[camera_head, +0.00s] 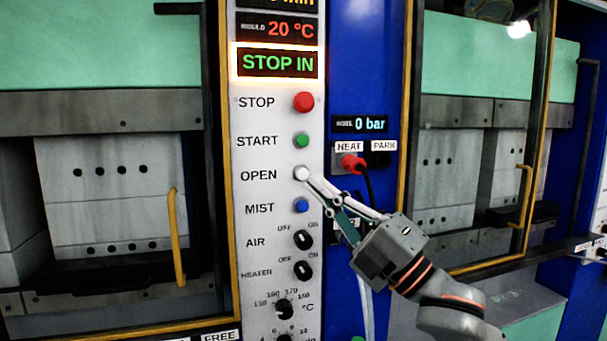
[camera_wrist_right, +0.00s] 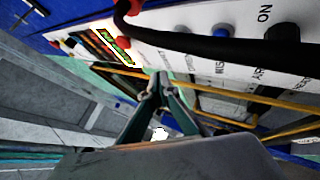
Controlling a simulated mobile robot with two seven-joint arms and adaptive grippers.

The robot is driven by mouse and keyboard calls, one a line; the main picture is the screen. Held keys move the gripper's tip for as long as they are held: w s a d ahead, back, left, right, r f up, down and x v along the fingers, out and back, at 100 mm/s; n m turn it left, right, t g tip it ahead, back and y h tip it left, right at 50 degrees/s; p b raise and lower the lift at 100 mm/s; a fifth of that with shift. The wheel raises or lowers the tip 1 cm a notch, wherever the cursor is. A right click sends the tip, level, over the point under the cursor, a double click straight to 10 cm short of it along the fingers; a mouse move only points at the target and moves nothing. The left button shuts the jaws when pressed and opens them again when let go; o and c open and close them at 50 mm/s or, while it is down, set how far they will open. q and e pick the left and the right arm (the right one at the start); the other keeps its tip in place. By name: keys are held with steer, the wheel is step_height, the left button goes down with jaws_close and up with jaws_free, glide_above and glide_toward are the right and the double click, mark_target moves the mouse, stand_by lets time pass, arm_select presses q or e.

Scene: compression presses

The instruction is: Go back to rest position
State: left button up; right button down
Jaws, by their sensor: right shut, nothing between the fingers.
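My right gripper (camera_head: 314,184) is shut and empty. In the head view its fingertips are right at the white OPEN button (camera_head: 301,174) on the control panel (camera_head: 262,190); I cannot tell whether they touch it. In the right wrist view the closed fingers of the gripper (camera_wrist_right: 163,78) point at the panel face. The display (camera_head: 279,64) above reads STOP IN in green, with a bright frame around it. My left gripper is not in view.
Red STOP (camera_head: 304,102), green START (camera_head: 301,140) and blue MIST (camera_head: 301,205) buttons sit near the fingertips. A red plug with a black cable (camera_head: 352,163) is in the HEAT socket. Yellow-framed press doors with a left handle (camera_head: 176,237) and a right handle (camera_head: 525,211) flank the panel.

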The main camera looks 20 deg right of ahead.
stand_by(0.4)
